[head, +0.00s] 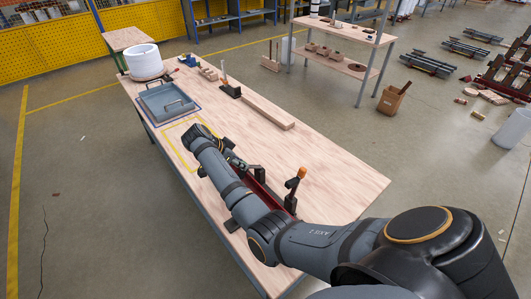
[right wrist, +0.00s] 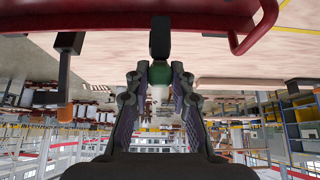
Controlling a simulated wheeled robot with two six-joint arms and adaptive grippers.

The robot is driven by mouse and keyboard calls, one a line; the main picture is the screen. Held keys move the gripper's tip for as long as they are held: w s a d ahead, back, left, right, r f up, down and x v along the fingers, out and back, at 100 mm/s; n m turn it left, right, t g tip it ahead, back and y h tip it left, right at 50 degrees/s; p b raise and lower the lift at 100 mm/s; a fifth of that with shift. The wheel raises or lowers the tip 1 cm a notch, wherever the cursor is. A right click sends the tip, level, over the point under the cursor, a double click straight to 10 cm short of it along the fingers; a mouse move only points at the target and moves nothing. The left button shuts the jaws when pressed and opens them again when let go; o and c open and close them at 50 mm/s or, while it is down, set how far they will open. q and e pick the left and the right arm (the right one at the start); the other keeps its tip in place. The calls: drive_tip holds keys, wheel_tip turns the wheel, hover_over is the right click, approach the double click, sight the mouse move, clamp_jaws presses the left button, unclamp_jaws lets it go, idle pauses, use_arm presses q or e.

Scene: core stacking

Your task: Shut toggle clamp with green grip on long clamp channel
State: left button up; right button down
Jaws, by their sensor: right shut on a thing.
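The long clamp channel (right wrist: 100,8) is dark red and spans the top of the right wrist view. In the head view, part of it (head: 262,188) shows on the table behind my right arm. The green grip (right wrist: 160,72) sits on a black lever (right wrist: 160,38) of the toggle clamp. My right gripper (right wrist: 159,88) is shut on the green grip, one finger on each side. In the head view my right gripper (head: 233,160) is small and partly hidden by my arm, beside the channel. My left gripper is in neither view.
Another clamp with an orange grip (head: 302,172) stands upright at the channel's near end. The wooden table (head: 340,190) holds a grey tray (head: 155,107), a white cylinder (head: 143,58) and a long wooden bar (head: 268,110). The table's right part is clear.

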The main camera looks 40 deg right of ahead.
drive_tip(key=shift+s+a+f+b, duration=0.1)
drive_tip(key=shift+a+f+b, duration=0.25)
drive_tip(key=shift+a+f, duration=0.3)
drive_tip(key=shift+a+f+b, duration=0.35)
drive_tip(key=shift+a+f, duration=0.1)
drive_tip(key=shift+f, duration=0.45)
drive_tip(key=shift+s+a+f+b, duration=0.1)
drive_tip(key=shift+a+f+b, duration=0.35)
drive_tip(key=shift+f, duration=0.3)
drive_tip(key=shift+a+f+b, duration=0.2)
drive_tip(key=shift+f+b, duration=0.35)
drive_tip(key=shift+f, duration=0.2)
drive_tip(key=c, duration=1.6)
unclamp_jaws()
drive_tip(key=shift+f, duration=0.15)
drive_tip(key=o, duration=0.5)
drive_tip(key=shift+r, duration=0.25)
wheel_tip(320, 180, up, 10)
drive_tip(key=shift+f, duration=0.1)
